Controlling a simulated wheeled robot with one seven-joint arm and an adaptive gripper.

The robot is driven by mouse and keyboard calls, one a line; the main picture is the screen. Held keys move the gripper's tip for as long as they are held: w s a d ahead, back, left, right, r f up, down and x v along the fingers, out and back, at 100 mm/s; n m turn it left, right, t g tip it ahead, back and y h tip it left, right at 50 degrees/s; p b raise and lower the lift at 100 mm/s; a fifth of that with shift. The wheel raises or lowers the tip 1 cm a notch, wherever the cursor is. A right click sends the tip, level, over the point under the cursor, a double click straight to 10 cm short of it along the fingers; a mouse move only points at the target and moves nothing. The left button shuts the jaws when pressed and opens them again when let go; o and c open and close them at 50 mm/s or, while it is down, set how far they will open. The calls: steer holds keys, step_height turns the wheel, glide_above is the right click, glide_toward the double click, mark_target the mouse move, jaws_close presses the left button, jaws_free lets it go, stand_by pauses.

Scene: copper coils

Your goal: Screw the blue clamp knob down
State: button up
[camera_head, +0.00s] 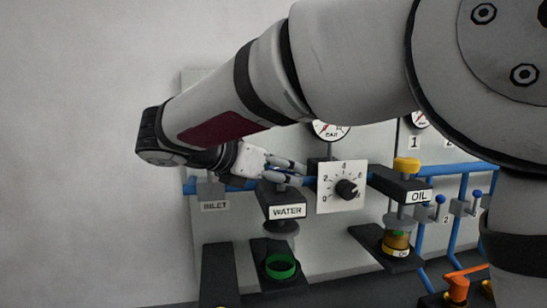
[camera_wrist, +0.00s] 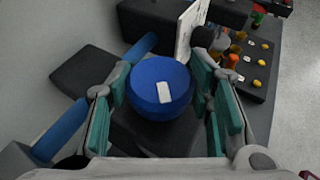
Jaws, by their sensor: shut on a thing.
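The blue clamp knob (camera_wrist: 151,77), round with a white mark on top, sits between the teal-padded fingers of my gripper (camera_wrist: 160,92) in the wrist view. My gripper is shut on it, with one finger on either side. In the head view my gripper (camera_head: 297,172) is at the top of the black WATER clamp arm (camera_head: 275,195), and its fingers mostly hide the knob. A grey pressure disc (camera_head: 282,228) hangs under that arm. Below it a green ring (camera_head: 280,266) lies on the black base, with a clear gap between disc and ring.
To the right, the OIL clamp (camera_head: 400,184) has a yellow knob (camera_head: 407,165) and holds a copper coil (camera_head: 396,240). A white dial panel (camera_head: 342,187) stands close to the right of my gripper. Blue pipes (camera_head: 455,170) run along the wall. Free space lies to the left.

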steer(key=shift+r+m+g+h+p, duration=0.15)
steer(key=shift+m+g+h+p, duration=0.95)
steer(key=shift+m+g+p, duration=0.8)
steer(key=o, duration=1.2)
steer(key=v, duration=1.1)
steer(key=shift+s+a, duration=0.15)
steer(key=shift+a, duration=0.25)
